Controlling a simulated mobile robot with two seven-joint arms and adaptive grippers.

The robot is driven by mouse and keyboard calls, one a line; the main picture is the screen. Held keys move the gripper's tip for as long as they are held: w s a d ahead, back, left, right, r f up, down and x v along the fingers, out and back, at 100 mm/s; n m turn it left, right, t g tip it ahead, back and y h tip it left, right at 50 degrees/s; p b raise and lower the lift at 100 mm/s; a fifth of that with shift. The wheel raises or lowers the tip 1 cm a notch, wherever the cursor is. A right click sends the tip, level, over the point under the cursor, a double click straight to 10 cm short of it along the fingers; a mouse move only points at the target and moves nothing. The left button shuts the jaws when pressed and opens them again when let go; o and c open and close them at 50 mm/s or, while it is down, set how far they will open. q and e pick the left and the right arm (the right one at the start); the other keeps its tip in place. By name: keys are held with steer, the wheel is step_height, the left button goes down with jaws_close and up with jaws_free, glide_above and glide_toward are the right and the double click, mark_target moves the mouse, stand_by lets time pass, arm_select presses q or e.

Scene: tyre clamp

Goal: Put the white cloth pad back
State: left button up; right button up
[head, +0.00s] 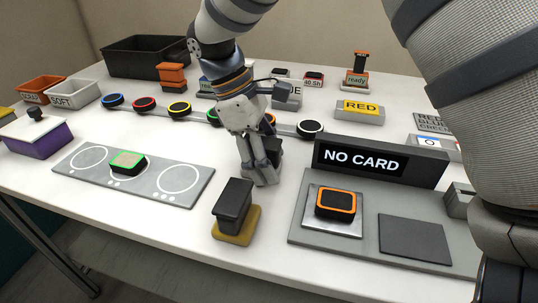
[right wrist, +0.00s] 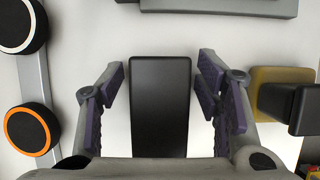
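My right gripper (head: 262,176) is low over the table's middle with its fingers pointing down. In the right wrist view its open fingers (right wrist: 162,100) stand on either side of a black block-shaped handle (right wrist: 160,105), with a small gap each side. In the head view this dark handle (head: 275,147) is mostly hidden behind the fingers. I cannot make out a white pad under it against the white table. A similar black handle on a yellow pad (head: 236,232) stands just in front, and shows at the right of the wrist view (right wrist: 283,75). My left gripper is not in view.
A grey panel with a "NO CARD" sign (head: 360,158) and an orange-rimmed puck (head: 335,203) lies to the right. A grey tray with circles (head: 180,180) lies left. A rail of coloured pucks (head: 145,104) runs behind. A black bin (head: 150,57) stands at the back.

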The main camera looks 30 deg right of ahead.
steer(key=shift+r, duration=0.1)
steer(key=b+v, duration=0.1)
steer(key=v, duration=1)
steer(key=shift+w+r, duration=0.1)
steer(key=shift+w, duration=0.05)
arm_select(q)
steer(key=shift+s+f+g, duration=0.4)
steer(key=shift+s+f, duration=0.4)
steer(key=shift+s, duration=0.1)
arm_select(e)
steer(key=shift+a+r, duration=0.15)
steer(key=shift+r, duration=0.25)
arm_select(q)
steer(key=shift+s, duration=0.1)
